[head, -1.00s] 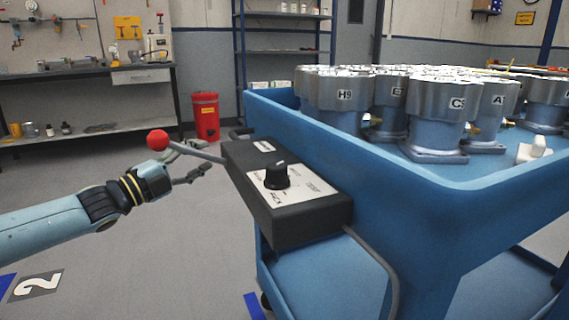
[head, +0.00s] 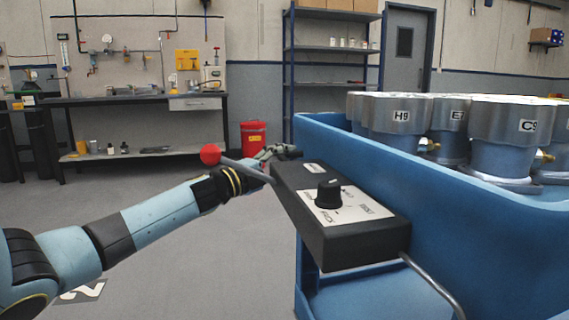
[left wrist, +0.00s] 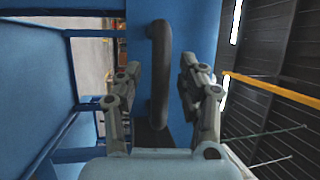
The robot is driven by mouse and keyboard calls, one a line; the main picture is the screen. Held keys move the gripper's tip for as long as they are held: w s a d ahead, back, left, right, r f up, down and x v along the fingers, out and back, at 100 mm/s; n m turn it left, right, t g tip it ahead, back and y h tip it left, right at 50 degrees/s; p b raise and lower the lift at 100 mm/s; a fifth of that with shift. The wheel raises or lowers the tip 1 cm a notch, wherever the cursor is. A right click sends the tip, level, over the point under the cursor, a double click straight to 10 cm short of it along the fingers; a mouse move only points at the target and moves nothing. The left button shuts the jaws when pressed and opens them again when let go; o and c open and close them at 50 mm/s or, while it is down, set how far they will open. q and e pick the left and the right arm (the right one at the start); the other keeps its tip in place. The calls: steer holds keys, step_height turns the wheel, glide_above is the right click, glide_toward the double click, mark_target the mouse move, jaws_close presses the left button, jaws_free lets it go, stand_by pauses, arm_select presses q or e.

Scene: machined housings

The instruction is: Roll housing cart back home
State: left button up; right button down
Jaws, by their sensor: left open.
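The blue housing cart (head: 450,215) fills the right of the head view, with several grey and blue machined housings (head: 398,117) on its top tray. A black control box (head: 338,215) with a knob and a red-ball lever (head: 210,154) is fixed to its near end. My left gripper (head: 282,150) is at the cart's end, behind the box. In the left wrist view its open fingers (left wrist: 155,90) stand on either side of a dark vertical handle bar (left wrist: 159,75) on the blue cart wall. Contact cannot be told. My right gripper is out of view.
A red bin (head: 253,138) stands on the floor by a workbench (head: 130,100) at the back. A metal shelf rack (head: 330,60) is behind the cart. The grey floor left of the cart is clear.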

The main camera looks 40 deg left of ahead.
arm_select(q)
jaws_close()
steer(key=shift+f, duration=0.1)
stand_by(0.4)
